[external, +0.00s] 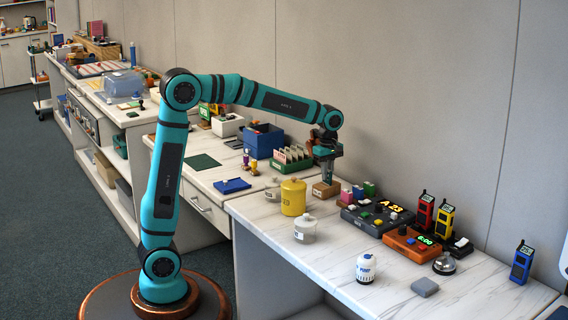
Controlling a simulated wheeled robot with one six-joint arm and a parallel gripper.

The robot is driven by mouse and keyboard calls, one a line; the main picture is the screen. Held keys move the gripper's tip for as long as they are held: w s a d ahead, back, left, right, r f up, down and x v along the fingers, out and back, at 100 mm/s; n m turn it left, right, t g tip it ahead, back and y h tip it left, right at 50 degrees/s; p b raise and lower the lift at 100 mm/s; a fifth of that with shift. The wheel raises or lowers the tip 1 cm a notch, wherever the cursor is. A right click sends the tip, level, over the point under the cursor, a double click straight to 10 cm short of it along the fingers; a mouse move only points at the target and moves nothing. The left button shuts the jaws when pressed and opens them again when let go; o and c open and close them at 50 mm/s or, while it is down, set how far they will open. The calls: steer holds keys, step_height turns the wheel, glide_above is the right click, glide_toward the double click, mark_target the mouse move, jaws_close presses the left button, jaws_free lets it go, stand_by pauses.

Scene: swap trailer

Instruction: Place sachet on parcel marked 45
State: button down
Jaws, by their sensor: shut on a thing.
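My gripper (327,180) points straight down at the far edge of the near white counter. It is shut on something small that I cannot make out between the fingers. A brown box (326,190), like a small parcel, is directly below the fingertips. I cannot tell whether the held thing touches it, and no number 45 is readable on it. No sachet can be identified for certain. A flat grey pillow-shaped thing (425,287) lies at the counter's front right.
A green rack of cards (291,160) is behind left. Small coloured blocks (358,192) and a dark console (377,217) are close on the right. The counter's front middle is fairly clear.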

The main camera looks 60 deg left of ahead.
steer(key=c, duration=1.4)
jaws_free()
steer(key=shift+c, duration=0.2)
step_height(320, 180, up, 12)
steer(key=shift+r, duration=0.15)
steer(key=s+a+r+m+t, duration=0.4)
steer(key=s+m+t, duration=0.1)
steer(key=s, duration=0.6)
steer(key=s+a+r+m+t, duration=0.4)
steer(key=s+r+m+t, duration=0.1)
steer(key=s, duration=0.6)
steer(key=s+a+r+m+t, duration=0.4)
steer(key=s+m+t, duration=0.3)
steer(key=s, duration=0.3)
steer(key=shift+s+r+m, duration=0.4)
steer(key=shift+r+m, duration=0.1)
steer(key=shift+r, duration=0.05)
